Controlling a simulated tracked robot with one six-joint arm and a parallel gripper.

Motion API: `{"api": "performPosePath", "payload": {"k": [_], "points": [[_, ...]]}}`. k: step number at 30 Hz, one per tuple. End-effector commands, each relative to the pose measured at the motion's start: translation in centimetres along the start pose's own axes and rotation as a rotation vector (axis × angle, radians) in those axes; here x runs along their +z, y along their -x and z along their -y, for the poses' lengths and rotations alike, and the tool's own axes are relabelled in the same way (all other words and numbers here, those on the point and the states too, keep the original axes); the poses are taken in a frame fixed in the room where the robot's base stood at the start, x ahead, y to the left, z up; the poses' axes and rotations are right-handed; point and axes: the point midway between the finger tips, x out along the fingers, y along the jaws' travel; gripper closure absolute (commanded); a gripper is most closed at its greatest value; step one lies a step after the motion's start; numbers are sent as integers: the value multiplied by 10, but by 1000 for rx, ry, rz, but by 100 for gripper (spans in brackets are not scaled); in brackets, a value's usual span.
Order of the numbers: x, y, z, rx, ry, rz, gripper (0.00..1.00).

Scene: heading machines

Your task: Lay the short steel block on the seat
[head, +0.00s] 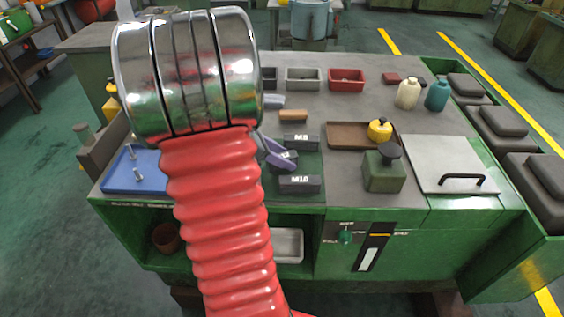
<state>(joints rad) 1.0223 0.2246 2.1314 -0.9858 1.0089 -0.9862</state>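My red arm with its chrome end fills the left and middle of the head view. My gripper (279,155) shows only as a small purple-grey piece beside the chrome end, at a short dark grey block (290,155). I cannot tell whether it touches or holds that block, or whether its fingers are open. A longer dark block marked M8 (302,142) lies behind it, and one marked M10 (300,185) lies in front. These blocks are over a dark green mat (312,164). No part is clearly marked as the seat; it may be hidden behind my arm.
A blue tray with upright pins (128,177) is at left. A brown tray (345,135), a dark green block-shaped can (384,172) and a grey lid with a black handle (455,165) stand at right. Grey (303,78) and red bins (347,80) line the back.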

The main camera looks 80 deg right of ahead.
Motion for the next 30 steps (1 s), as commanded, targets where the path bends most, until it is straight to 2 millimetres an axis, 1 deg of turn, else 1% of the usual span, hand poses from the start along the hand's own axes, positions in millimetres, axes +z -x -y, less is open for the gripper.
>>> {"api": "performPosePath", "payload": {"k": [1,2,18,30], "points": [[0,0,0,0,0,0,60],[0,0,0,0,0,0,62],[0,0,0,-1,0,0,100],[1,1,0,0,-1,1,100]]}}
